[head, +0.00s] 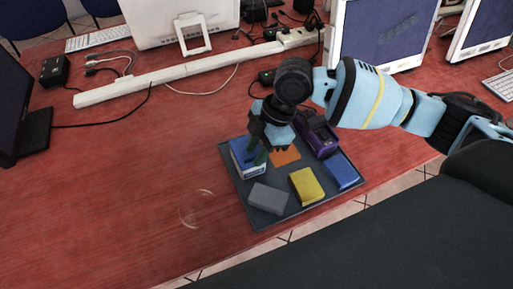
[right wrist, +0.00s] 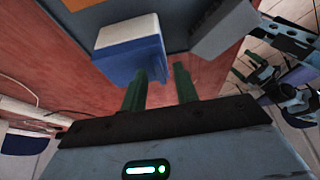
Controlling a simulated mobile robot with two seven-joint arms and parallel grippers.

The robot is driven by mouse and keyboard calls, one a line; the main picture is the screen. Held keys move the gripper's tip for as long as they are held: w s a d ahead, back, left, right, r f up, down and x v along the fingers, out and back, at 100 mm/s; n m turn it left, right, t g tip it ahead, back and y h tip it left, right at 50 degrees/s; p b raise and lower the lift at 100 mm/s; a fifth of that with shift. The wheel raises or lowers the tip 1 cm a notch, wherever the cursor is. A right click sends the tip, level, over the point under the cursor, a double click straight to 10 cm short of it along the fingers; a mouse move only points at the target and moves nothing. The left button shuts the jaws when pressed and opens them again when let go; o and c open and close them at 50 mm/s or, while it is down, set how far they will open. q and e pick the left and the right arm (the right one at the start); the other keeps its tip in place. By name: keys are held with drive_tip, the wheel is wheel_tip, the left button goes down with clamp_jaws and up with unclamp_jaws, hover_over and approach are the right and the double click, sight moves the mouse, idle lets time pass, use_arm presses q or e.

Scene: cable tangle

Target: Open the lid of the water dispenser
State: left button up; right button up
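I cannot make out a water dispenser or a lid for certain in either view. My right gripper (head: 257,158) reaches down over the left side of a dark tray (head: 261,217). Its two green fingers stand apart with nothing between them in the right wrist view (right wrist: 161,80). A blue and white box (head: 240,158) stands on the tray right at the fingers. It also shows in the right wrist view (right wrist: 130,45), just beyond the left finger; whether they touch I cannot tell. My left gripper is not in view.
The tray also holds a grey block (head: 268,198), a yellow block (head: 306,186), a blue block (head: 341,170), an orange piece (head: 286,157) and a purple device (head: 318,135). A clear ring-like object (head: 197,208) lies left. Monitors, cables and a white cable duct (head: 150,84) are behind.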

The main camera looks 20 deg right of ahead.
drive_tip(key=shift+f, duration=0.1)
clamp_jaws()
drive_tip(key=shift+a, duration=0.15)
idle(0.3)
